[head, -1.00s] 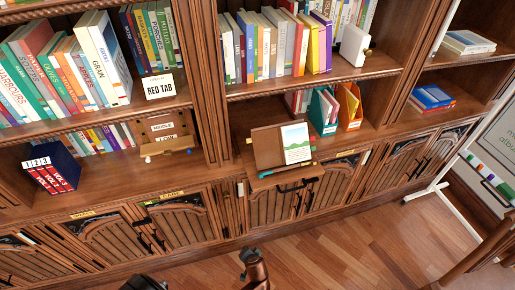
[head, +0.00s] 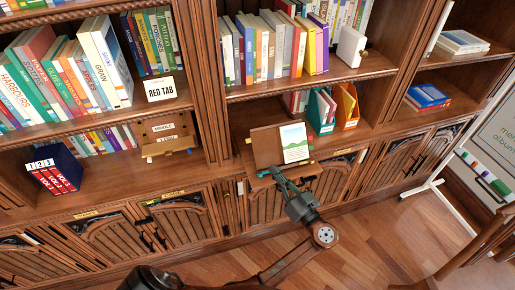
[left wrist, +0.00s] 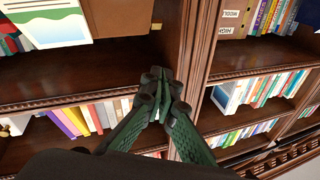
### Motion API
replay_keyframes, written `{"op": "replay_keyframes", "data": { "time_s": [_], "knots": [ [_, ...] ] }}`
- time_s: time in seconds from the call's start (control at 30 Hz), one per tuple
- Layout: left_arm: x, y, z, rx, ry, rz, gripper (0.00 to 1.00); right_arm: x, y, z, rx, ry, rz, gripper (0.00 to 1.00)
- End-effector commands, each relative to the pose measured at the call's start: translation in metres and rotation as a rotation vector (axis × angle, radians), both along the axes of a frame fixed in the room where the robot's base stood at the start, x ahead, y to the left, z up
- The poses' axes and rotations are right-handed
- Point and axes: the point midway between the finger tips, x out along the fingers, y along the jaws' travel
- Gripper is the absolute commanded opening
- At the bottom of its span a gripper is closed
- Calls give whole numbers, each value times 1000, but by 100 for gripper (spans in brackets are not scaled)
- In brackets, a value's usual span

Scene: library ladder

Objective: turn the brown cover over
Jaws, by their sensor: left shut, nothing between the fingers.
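The brown cover (head: 264,148) is a flat board leaning back on the middle cupboard's shelf. A white sheet with a green and blue landscape (head: 294,143) covers its right part. In the left wrist view the brown cover (left wrist: 118,17) and sheet (left wrist: 50,22) show at the top left, cut off by the edge. My left gripper (head: 277,173) is in front of the cover's lower edge, fingers together and empty. In the left wrist view my left gripper (left wrist: 160,80) has its fingertips meeting, apart from the cover. My right gripper is not in view.
A ledge (head: 305,172) juts out below the cover. Green (head: 321,111) and orange (head: 346,106) file holders stand behind to the right. The floor in front is clear.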

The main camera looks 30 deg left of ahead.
Motion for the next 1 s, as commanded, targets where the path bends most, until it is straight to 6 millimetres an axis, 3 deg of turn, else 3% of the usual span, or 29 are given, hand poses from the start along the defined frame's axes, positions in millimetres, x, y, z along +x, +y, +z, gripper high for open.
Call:
{"op": "replay_keyframes", "data": {
  "time_s": [0.07,0.17,0.67,1.0],
  "knots": [
    [4,-10,11,27,-33,-7,0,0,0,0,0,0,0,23],
    [8,-7,17,37,-47,-9,0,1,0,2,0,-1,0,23],
    [46,77,38,38,-46,-9,0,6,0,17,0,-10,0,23],
    [54,106,14,36,-41,-11,0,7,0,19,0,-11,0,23]
  ]
}}
